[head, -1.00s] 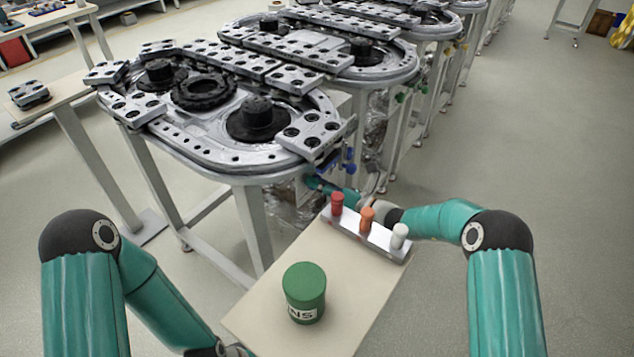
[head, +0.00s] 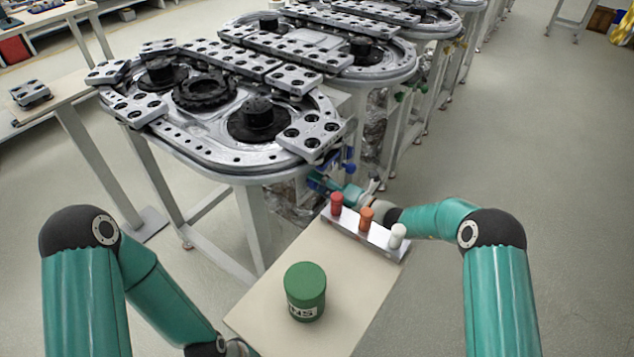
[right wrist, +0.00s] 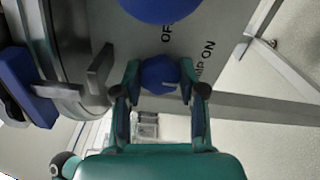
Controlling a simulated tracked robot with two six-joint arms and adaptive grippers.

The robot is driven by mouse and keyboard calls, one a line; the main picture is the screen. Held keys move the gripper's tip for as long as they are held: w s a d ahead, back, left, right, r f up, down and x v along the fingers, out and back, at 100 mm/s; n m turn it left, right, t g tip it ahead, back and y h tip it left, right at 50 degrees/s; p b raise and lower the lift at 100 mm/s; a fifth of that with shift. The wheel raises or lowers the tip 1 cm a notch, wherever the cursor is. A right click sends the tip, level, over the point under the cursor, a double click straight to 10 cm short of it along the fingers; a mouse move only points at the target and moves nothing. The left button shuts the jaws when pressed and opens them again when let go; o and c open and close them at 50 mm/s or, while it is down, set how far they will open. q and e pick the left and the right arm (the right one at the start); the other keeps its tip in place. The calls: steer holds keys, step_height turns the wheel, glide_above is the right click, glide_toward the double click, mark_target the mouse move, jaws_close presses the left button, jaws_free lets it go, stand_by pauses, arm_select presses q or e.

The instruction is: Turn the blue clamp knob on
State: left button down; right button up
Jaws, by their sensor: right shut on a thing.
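The blue clamp knob (right wrist: 159,75) sits on a grey panel in the right wrist view, with a small pale mark on its face. My right gripper (right wrist: 160,84) has one finger on each side of the knob and is shut on it. Printed "ON" shows to the right of the knob and part of "OFF" above it; another word is partly covered. In the head view my right gripper (head: 322,183) is small, below the near right edge of the ring track (head: 225,160). My left gripper (head: 238,347) is mostly cut off at the bottom edge.
A larger blue round part (right wrist: 153,6) is just above the knob, and a blue block (right wrist: 27,88) is at left. A small table (head: 275,300) holds a green canister (head: 305,291) and a rack (head: 345,235) with red, orange and white pegs, close to my right forearm.

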steer(key=shift+w+d+r, duration=0.1)
steer(key=shift+w+d, duration=0.15)
steer(key=shift+d, duration=0.15)
steer(key=o, duration=1.1)
steer(key=shift+o, duration=0.3)
steer(key=shift+a, duration=0.15)
steer(key=shift+s, duration=0.1)
steer(key=v, duration=1.2)
